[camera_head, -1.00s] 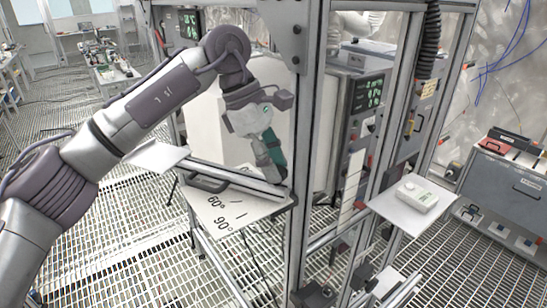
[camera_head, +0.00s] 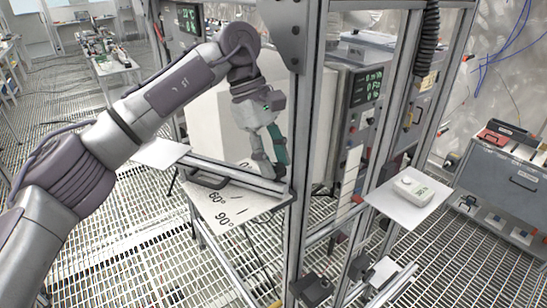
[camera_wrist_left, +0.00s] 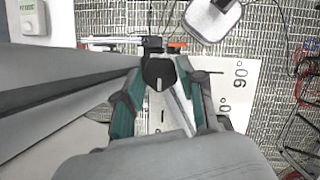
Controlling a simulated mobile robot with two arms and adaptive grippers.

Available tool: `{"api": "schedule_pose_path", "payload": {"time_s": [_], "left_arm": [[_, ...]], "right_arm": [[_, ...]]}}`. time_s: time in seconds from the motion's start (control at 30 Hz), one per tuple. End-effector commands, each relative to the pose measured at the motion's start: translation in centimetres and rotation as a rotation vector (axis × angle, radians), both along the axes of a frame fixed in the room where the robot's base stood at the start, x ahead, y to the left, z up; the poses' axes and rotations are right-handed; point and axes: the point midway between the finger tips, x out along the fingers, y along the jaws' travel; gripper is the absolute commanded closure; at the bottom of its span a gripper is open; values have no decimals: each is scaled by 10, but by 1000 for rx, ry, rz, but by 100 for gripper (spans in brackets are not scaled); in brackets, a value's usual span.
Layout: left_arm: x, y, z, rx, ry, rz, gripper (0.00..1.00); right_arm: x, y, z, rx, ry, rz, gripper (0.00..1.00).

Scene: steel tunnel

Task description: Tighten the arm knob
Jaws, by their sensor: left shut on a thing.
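My left gripper (camera_head: 274,172) reaches down beside the upright frame post, at the far end of the white angle plate (camera_head: 228,206) marked 60° and 90°. In the left wrist view, the green-sided fingers of this gripper (camera_wrist_left: 159,88) stand on either side of a black knob (camera_wrist_left: 158,73) with a small white mark. The gripper is shut on this knob. The plate also shows in the wrist view (camera_wrist_left: 238,106), just right of the fingers. In the head view the fingers and the post area hide the knob. My right gripper is in neither view.
Metal frame posts (camera_head: 303,120) stand close to the right of the gripper. A white shelf (camera_head: 384,203) holds a small white device (camera_head: 413,190). A grey case (camera_head: 500,190) stands at the far right. Grated floor (camera_head: 130,255) is clear at the lower left.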

Motion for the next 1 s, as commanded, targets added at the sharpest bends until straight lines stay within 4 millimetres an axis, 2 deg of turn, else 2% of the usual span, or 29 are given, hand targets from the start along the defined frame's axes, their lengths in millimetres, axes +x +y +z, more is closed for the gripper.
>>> {"api": "schedule_pose_path", "payload": {"time_s": [0.17, 0.2, 0.3, 0.73, 0.87, 1.0], "left_arm": [[0, 0, 1, -1, -3, 2, 95], [0, 0, 1, -1, -3, 2, 54], [0, 0, 1, -1, -3, 2, 37], [1, 0, 3, -1, -2, 2, 35], [4, 4, 14, -2, -3, 4, 35], [8, 10, 34, -2, -3, 4, 35]], "right_arm": [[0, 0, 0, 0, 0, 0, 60], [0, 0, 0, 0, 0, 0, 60], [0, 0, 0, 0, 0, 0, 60], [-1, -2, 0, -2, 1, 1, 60], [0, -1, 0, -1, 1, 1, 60], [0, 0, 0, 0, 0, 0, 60]]}}
